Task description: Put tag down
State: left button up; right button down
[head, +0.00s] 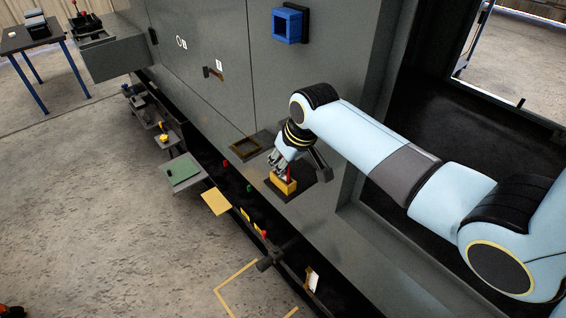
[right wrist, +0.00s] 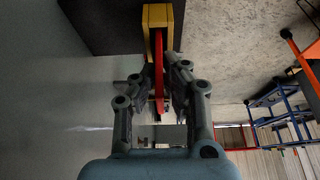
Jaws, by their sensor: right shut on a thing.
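The tag, a thin red piece (right wrist: 158,65), stands edge-on between the fingers of my right gripper (right wrist: 157,82) in the right wrist view. Its far end reaches a yellow holder (right wrist: 158,14); I cannot tell how deep it sits in it. In the head view the right gripper (head: 283,163) is just above the yellow holder (head: 280,187), shut on the tag, and only a bit of red (head: 289,173) shows. The holder stands on a dark pad on the grey ledge. My left gripper is not in view.
A shallow brown-rimmed tray (head: 245,149) lies left of the holder. The grey cabinet wall (head: 240,90) rises behind, with a blue square box (head: 288,24) on it. A green board (head: 180,171) and a yellow plate (head: 216,202) stick out lower left.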

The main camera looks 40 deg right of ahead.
jog(key=c, duration=1.5)
grip_release()
jog(key=shift+f, duration=0.1)
jog(key=shift+o, duration=0.2)
jog(key=p+v, duration=0.1)
jog(key=v, duration=1.1)
jog(key=s+d+f+m+g, duration=0.1)
jog(key=s+f, duration=0.5)
jog(key=f, duration=0.6)
jog(key=s+d+f+g, duration=0.1)
jog(key=s+f, duration=0.4)
jog(key=f, duration=0.6)
jog(key=s+f, duration=0.5)
jog(key=s, duration=0.5)
jog(key=s+a+f+g, duration=0.1)
jog(key=s+f, duration=0.4)
jog(key=s, duration=0.5)
jog(key=s+a+f+h, duration=0.1)
jog(key=s+f, duration=0.5)
jog(key=s, duration=0.4)
jog(key=shift+n, duration=0.3)
